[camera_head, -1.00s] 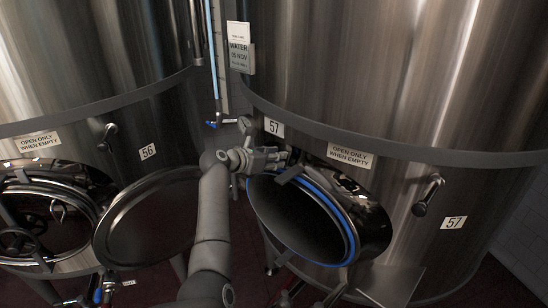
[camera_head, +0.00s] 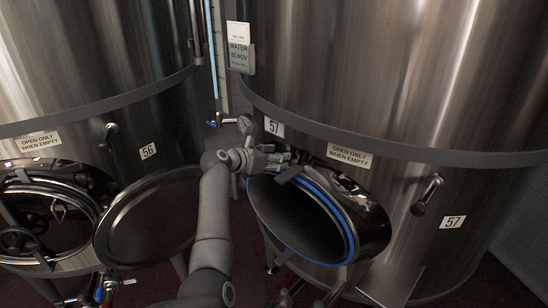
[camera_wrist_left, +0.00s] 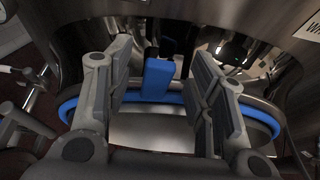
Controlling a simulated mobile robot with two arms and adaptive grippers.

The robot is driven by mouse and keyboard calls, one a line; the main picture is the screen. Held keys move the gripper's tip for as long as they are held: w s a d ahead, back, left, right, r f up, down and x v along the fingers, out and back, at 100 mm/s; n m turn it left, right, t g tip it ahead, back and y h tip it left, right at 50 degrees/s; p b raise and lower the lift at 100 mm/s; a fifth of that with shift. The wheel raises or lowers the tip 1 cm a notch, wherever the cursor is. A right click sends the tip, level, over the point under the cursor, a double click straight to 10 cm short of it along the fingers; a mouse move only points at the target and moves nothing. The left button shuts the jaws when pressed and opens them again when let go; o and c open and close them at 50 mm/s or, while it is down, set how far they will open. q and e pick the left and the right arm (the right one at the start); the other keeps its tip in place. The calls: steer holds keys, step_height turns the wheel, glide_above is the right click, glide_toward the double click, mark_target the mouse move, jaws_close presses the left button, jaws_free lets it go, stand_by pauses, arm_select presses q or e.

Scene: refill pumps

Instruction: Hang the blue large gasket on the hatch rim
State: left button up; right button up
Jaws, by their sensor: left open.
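The blue large gasket (camera_head: 316,259) sits around the round hatch rim (camera_head: 366,215) of tank 57, following its edge along the bottom and right side. In the left wrist view the blue gasket (camera_wrist_left: 262,119) curves along the rim behind the fingers. A blue upright tab (camera_wrist_left: 158,80) stands at the rim's top between the two fingers, with a gap on each side. My left gripper (camera_head: 288,163) is at the top of the hatch rim. In the left wrist view the left gripper (camera_wrist_left: 165,72) is open around the tab. My right gripper is not in view.
An open round hatch door (camera_head: 150,218) stands left of my left arm, beside tank 56's hatch (camera_head: 45,215). A valve with a blue handle (camera_head: 211,124) is behind the gripper. A handle (camera_head: 427,193) sticks out on tank 57's right.

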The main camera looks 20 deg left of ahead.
arm_select(q)
steer(key=v, duration=1.2)
steer(key=shift+d, duration=0.1)
stand_by(0.4)
